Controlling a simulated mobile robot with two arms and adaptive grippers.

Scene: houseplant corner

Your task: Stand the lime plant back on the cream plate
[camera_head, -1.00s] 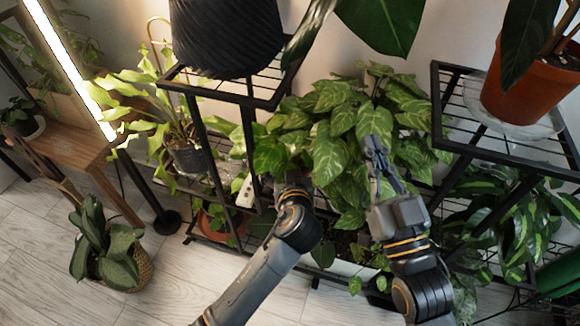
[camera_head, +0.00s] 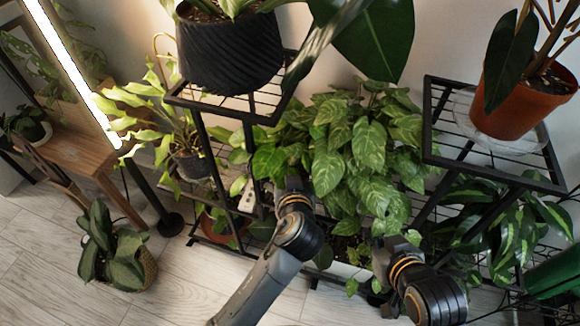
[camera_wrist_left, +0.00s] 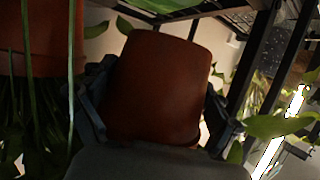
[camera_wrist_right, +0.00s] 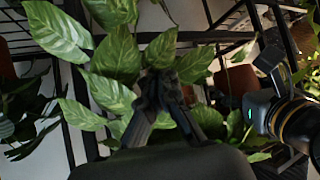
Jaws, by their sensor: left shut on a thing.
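My left gripper (camera_wrist_left: 155,110) is shut around a terracotta pot (camera_wrist_left: 160,85), with a finger on each side. The pot also shows beside my left gripper in the right wrist view (camera_wrist_right: 238,85). I cannot tell which leaves belong to it, so I cannot confirm it as the lime plant. In the head view my left fingertips and the pot are hidden by foliage. My right gripper (camera_wrist_right: 160,85) has its fingertips together among broad variegated leaves (camera_wrist_right: 115,60); its hand (camera_head: 390,248) shows low in the head view. I cannot make out a cream plate.
A large variegated plant (camera_head: 365,150) fills the middle. Black wire stands (camera_head: 440,150) flank it; one holds a terracotta pot (camera_head: 520,100) on a clear saucer. A black ribbed pot (camera_head: 230,50) stands high on the left. Another terracotta pot (camera_wrist_left: 35,40) is close to my left gripper.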

